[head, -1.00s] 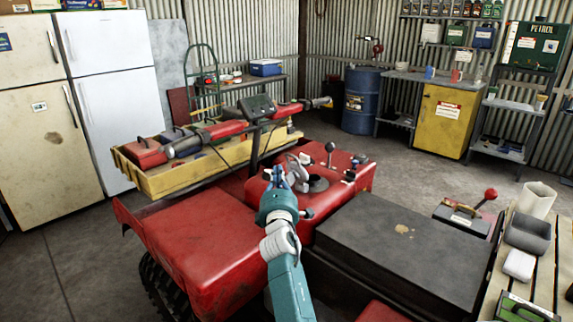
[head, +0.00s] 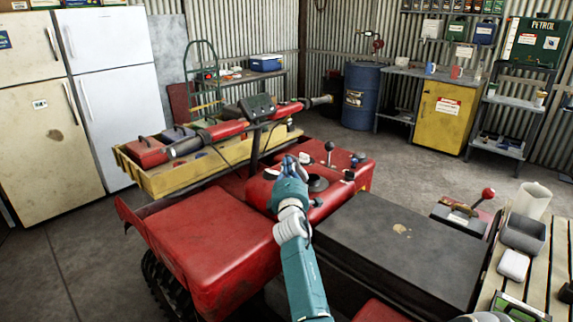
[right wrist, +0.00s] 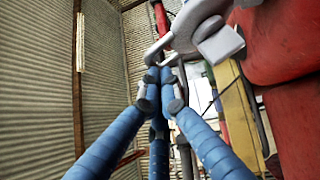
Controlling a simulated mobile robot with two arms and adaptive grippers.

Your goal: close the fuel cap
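The red machine's fuel filler (head: 318,184) shows as a dark round opening with a grey rim in the red top. The grey fuel cap (head: 304,158) stands raised beside it, partly hidden behind my right gripper (head: 289,162). In the right wrist view the grey cap (right wrist: 203,24) is at the top, with a thin bent grey piece coming down to the fingertips. My right gripper (right wrist: 159,78) has its blue fingers brought together at the tips, close to that piece. I cannot tell whether they touch it. My left gripper is not in view.
A black lever (head: 329,148) and small controls stand on the red top behind the filler. A dark flat cover (head: 400,245) lies to the right. A yellow tray (head: 160,180) with tools is at the left. A slatted bench (head: 545,265) is at the right edge.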

